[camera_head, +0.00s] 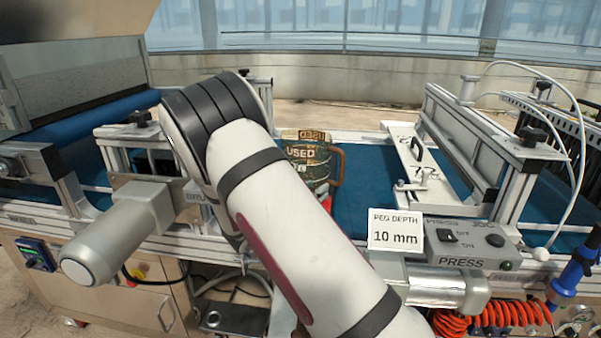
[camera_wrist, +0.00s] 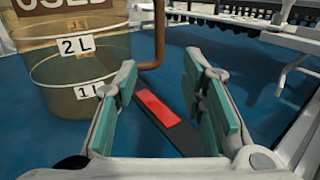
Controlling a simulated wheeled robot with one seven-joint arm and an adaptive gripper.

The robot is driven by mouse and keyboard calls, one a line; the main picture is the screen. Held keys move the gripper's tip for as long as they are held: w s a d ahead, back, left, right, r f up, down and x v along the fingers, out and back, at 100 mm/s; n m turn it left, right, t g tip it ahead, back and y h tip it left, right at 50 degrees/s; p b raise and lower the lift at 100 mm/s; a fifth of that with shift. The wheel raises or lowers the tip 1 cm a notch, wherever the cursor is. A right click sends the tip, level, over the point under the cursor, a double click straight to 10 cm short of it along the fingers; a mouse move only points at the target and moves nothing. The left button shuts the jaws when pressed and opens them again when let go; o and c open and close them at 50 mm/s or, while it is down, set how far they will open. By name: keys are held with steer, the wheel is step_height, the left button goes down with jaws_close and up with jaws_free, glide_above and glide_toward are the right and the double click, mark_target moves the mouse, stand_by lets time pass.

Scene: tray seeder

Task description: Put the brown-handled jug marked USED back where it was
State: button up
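The jug marked USED (camera_head: 297,170) is a see-through, yellowish vessel with a brown handle (camera_head: 340,165) on its right side. It stands on the blue belt, behind my arm in the head view. In the wrist view the jug (camera_wrist: 75,72) fills the upper left, with 2 L and 1 L labels. My gripper (camera_wrist: 160,75) is open, with teal pads apart and nothing held. The handle's lower part (camera_wrist: 155,50) shows beyond the fingertips, nearer the left finger; I cannot tell whether it lies between them. The head view hides my gripper.
A dark bar with a red patch (camera_wrist: 158,107) lies on the blue belt (camera_head: 370,180) below the fingers. A white press frame (camera_head: 415,165) crosses the belt at right. A PEG DEPTH sign (camera_head: 395,230) and the PRESS box (camera_head: 470,243) stand in front. The belt right of the jug is clear.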

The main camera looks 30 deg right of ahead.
mark_target(340, 174)
steer(key=x, duration=0.7)
steer(key=shift+w+d+f+b, duration=0.1)
steer(key=shift+w+d+b, duration=0.1)
steer(key=shift+b, duration=0.2)
steer(key=shift+b+x, duration=0.45)
steer(key=shift+x, duration=2.6)
steer(key=shift+s, duration=0.1)
jaws_close()
